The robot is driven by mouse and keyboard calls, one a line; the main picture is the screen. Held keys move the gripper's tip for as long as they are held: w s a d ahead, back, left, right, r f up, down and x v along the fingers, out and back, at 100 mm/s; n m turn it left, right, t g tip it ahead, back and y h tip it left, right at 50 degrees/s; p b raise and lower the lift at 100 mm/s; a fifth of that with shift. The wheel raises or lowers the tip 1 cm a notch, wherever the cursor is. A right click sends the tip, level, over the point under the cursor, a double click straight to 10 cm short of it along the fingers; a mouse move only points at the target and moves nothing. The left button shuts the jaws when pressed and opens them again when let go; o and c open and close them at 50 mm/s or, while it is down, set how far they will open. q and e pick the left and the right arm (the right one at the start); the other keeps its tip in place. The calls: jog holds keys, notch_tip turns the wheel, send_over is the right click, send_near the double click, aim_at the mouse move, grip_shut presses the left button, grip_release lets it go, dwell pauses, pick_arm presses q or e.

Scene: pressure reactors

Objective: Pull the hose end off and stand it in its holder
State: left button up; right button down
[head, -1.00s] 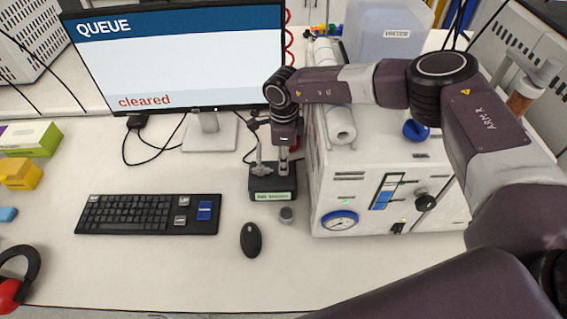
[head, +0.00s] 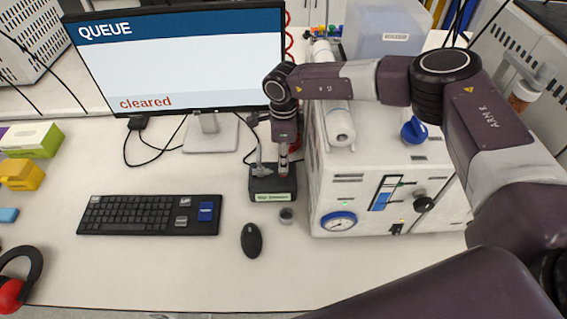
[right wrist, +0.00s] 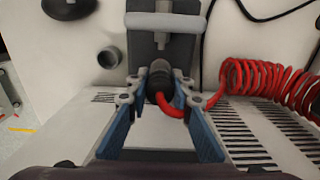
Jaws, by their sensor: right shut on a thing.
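The red coiled hose (right wrist: 275,85) runs from the hose end to the right. The black stand and its grey crossbar (right wrist: 165,22) lie just beyond the hose end. Whether the hose end touches the stand cannot be told. A small grey open cup (head: 286,215) stands in front of the stand. My left gripper is out of view.
The reactor unit (head: 350,222), with gauge and knobs, is close on the right. A monitor (head: 180,60) stands behind. The keyboard (head: 150,214) and mouse (head: 251,239) lie to the left and front.

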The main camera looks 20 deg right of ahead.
jog(key=shift+r+p, duration=0.9)
jog(key=shift+r, duration=1.2)
jog(key=shift+f, duration=0.1)
